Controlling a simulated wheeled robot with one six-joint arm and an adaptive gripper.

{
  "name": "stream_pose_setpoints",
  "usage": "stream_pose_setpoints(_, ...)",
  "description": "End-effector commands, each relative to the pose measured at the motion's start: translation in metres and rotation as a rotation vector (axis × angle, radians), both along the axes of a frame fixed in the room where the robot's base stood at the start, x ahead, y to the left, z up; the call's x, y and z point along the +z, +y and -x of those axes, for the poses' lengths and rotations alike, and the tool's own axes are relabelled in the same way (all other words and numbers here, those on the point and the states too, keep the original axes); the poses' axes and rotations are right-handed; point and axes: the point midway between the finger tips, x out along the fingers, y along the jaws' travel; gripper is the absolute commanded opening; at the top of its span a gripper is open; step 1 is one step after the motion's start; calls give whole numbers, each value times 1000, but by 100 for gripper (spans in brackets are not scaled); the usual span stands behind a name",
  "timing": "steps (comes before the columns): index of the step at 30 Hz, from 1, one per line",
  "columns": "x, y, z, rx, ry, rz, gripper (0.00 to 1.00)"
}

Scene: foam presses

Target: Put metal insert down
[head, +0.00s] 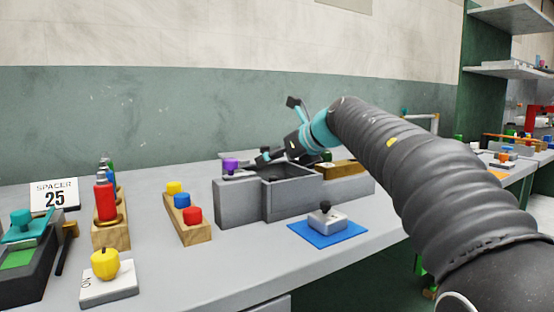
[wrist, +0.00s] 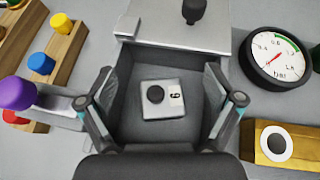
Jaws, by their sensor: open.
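A pale metal insert (wrist: 163,99) with a round black knob and a small marked label lies flat on the floor of the grey press box (wrist: 127,122). My gripper (wrist: 160,84) is open above it, one finger on each side and apart from the insert. In the head view the press box (head: 238,204) stands on the bench, and my gripper (head: 268,155) reaches into its top from the right. The box walls hide the insert there. A second metal insert (head: 327,219) with a black knob sits on a blue mat (head: 315,236) in front of the box.
A purple knob (head: 231,165) stands at the box's left. A wooden block with coloured knobs (head: 188,225), a red bottle (head: 105,200) and a yellow-knobbed block (head: 107,287) stand further left. A dial gauge (wrist: 275,58) is at the right in the wrist view.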

Motion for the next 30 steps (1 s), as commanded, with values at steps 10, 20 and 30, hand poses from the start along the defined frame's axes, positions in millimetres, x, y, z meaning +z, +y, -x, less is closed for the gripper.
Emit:
stream_pose_setpoints(10, 33, -27, 26, -3, -4, 0, 91)
stream_pose_setpoints(20, 60, -65, 62, -3, -1, 0, 91)
stream_pose_setpoints(30, 69, -75, 74, 1, 0, 0, 91)
